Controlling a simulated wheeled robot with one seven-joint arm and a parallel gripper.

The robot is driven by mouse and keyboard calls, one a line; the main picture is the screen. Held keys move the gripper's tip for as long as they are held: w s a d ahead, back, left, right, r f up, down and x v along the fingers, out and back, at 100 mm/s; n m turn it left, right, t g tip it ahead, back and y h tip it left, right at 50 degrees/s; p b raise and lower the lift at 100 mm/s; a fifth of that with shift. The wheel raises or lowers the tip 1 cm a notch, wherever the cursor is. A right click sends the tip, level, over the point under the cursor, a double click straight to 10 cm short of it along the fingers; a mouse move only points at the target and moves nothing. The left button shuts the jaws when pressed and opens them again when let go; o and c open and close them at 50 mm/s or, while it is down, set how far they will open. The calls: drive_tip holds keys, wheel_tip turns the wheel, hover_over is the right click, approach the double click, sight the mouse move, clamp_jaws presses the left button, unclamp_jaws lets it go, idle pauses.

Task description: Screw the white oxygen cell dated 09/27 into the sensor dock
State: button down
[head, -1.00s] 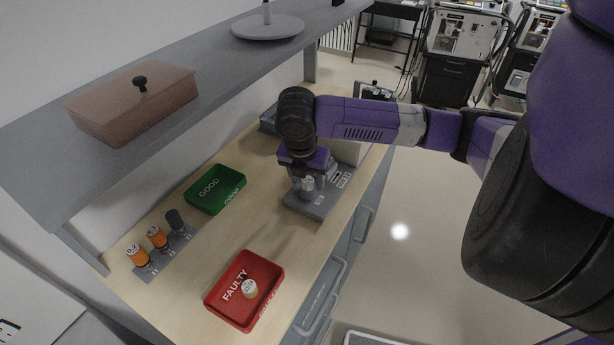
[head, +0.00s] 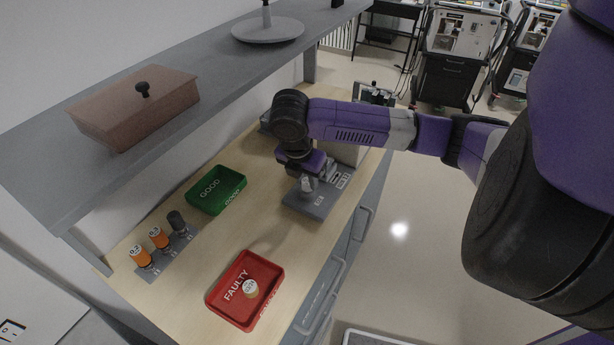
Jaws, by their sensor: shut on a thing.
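The sensor dock (head: 318,203) is a grey plate on the bench at the right. My gripper (head: 307,178) points down over it. The gripper is shut on a small pale cell (head: 307,185), which I take to be the white oxygen cell. The cell is at the dock's near-left part, mostly covered by the gripper. Its date is too small to read, and I cannot tell whether it is seated in the dock or just above it.
A rack (head: 167,258) at the left holds two orange-sided cells (head: 141,257) and a dark one (head: 177,222). The green GOOD tray (head: 217,190) looks empty. The red FAULTY tray (head: 238,296) holds one cell (head: 250,289). A shelf (head: 215,75) overhangs the bench's back.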

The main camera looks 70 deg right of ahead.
drive_tip(key=shift+m, duration=0.3)
drive_tip(key=shift+m+g+p, duration=0.4)
drive_tip(key=shift+m+p, duration=0.45)
drive_tip(key=shift+m, duration=0.35)
drive_tip(key=c, duration=1)
unclamp_jaws()
drive_tip(key=shift+c, duration=0.2)
drive_tip(key=shift+y, duration=0.3)
